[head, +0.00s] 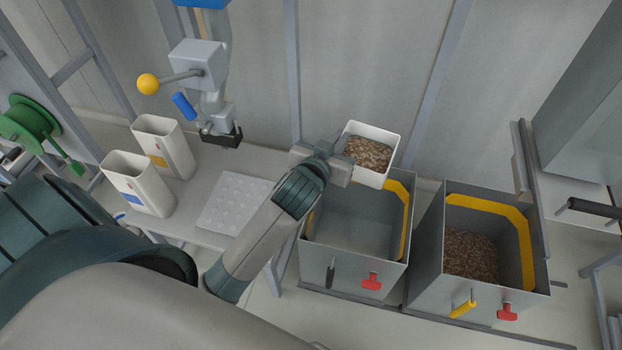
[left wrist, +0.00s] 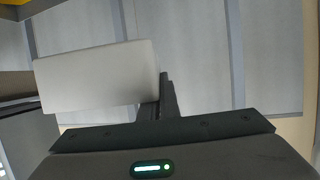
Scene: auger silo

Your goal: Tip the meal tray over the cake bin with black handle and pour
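The meal tray (head: 371,177) is a white square tub with brown meal (head: 368,153) inside. My left gripper (head: 341,163) is shut on its left side and holds it above the back part of the cake bin with black handle (head: 352,256). The tray looks roughly level, and the meal lies in it. The bin is a grey open box with a yellow inner edge, a black handle and a red knob; its visible floor is bare. In the left wrist view the tray (left wrist: 98,78) shows as a pale block beside the dark fingers. My right gripper is not in view.
A second grey bin (head: 425,255) with a yellow handle holds brown meal, right of the first. Two white containers (head: 175,150) (head: 137,190) and a pale dimpled plate (head: 235,203) stand on the bench at left. A spout with a yellow-knobbed lever (head: 195,67) hangs above.

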